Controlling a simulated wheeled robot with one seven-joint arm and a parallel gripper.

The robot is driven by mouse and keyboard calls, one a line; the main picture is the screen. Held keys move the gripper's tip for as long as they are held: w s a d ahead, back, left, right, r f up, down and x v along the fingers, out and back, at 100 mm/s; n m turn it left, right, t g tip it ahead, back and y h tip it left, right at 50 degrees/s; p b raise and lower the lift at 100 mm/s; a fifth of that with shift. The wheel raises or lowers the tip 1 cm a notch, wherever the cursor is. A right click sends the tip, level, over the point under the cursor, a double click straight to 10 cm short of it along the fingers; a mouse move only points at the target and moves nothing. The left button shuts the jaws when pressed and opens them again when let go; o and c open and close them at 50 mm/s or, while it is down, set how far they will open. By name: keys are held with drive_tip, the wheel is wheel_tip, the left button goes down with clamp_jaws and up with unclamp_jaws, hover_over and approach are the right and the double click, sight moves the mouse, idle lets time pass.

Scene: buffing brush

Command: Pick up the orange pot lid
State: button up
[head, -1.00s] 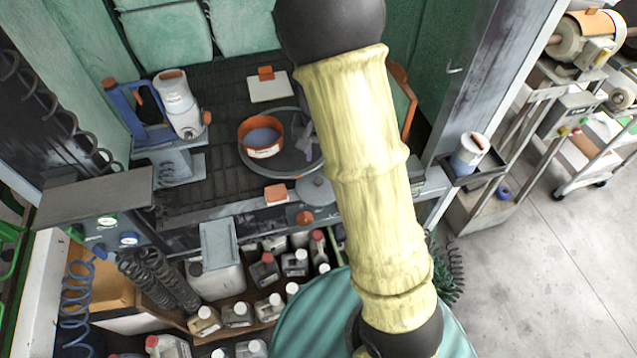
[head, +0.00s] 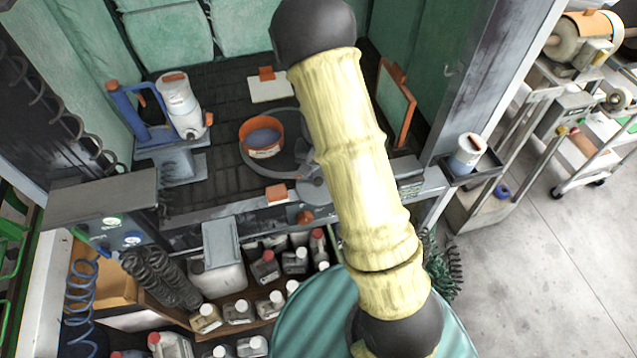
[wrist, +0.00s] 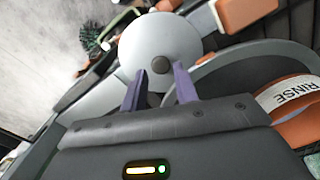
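A round grey lid with a dark knob (wrist: 148,43) fills the upper middle of the wrist view. In the head view, the grey lid (head: 312,192) shows partly at the bench's front edge, with the arm covering its right side. The orange pot (head: 262,138) stands open to its left and behind. Its rim, marked RINSE (wrist: 285,95), shows at the right of the wrist view. My gripper (wrist: 160,74) is open, its two purple fingers pointing at the lid, with the knob appearing between the tips. Whether they touch the knob I cannot tell. The head view hides the gripper behind the arm.
A round grey basin (head: 290,158) surrounds the orange pot. An orange-framed panel (head: 396,100) stands right of the arm. A blue-handled unit with a white jug (head: 181,105) stands at left. Several bottles fill the shelf (head: 265,270) below.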

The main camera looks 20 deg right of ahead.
drive_tip(key=shift+w+f+p, duration=0.15)
drive_tip(key=shift+f+p, duration=0.15)
drive_tip(key=shift+f, duration=1.3)
drive_tip(key=shift+c, duration=0.2)
clamp_jaws()
